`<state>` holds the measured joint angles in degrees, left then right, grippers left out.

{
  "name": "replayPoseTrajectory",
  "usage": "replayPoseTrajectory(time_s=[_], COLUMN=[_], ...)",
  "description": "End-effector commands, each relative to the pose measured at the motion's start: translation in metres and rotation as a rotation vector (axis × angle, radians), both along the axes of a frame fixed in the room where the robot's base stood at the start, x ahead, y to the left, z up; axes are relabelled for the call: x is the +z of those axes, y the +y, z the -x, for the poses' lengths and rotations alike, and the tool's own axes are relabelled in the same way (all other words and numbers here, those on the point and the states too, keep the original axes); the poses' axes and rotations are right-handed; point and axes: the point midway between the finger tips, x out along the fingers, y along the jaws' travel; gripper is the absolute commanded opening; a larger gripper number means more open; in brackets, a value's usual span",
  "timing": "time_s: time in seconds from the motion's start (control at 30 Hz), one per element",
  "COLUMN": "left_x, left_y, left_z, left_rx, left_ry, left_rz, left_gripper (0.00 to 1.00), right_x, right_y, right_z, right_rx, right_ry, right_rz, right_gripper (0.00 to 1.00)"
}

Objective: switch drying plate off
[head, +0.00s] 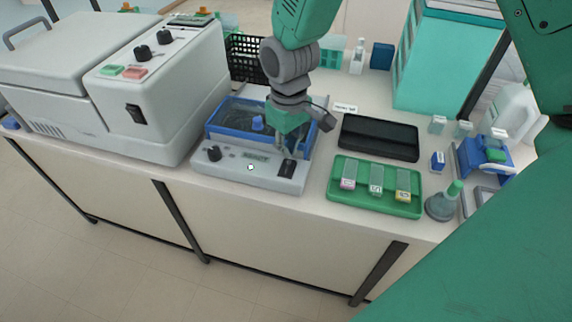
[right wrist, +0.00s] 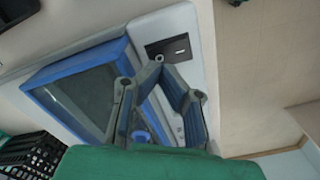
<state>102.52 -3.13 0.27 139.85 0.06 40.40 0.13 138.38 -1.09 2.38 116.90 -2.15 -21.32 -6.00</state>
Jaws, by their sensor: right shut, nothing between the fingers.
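A low light-grey device (head: 250,169) with a blue-framed dark top stands on the bench; I take it as the drying plate, though no label is readable. Its front panel has a black knob (head: 214,153), a small display and a black rocker switch (head: 287,168) at the right end. The switch also shows in the right wrist view (right wrist: 168,48). My right gripper (head: 285,150) is shut and empty, pointing down just above the panel near the switch. Whether it touches the switch, and the switch's position, I cannot tell. My left gripper is not in view.
A large grey machine (head: 70,60) with its own knobs and switch stands left. A black tray (head: 378,138) and a green tray (head: 345,200) of slide-like pieces lie right of the device. A black basket (head: 243,58) is behind.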

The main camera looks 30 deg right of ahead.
Motion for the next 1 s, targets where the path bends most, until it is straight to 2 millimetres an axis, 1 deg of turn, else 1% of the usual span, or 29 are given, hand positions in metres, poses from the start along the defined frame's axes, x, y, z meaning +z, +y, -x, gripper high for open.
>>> replayPoseTrajectory(time_s=[1.0], left_x=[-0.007], left_y=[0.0], left_z=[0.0], left_rx=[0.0], left_ry=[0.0], left_rz=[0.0], left_gripper=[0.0], right_x=[-0.015], right_y=[0.0], right_z=[0.0], right_rx=[0.0], right_ry=[0.0], right_rz=[0.0], right_gripper=[0.0])
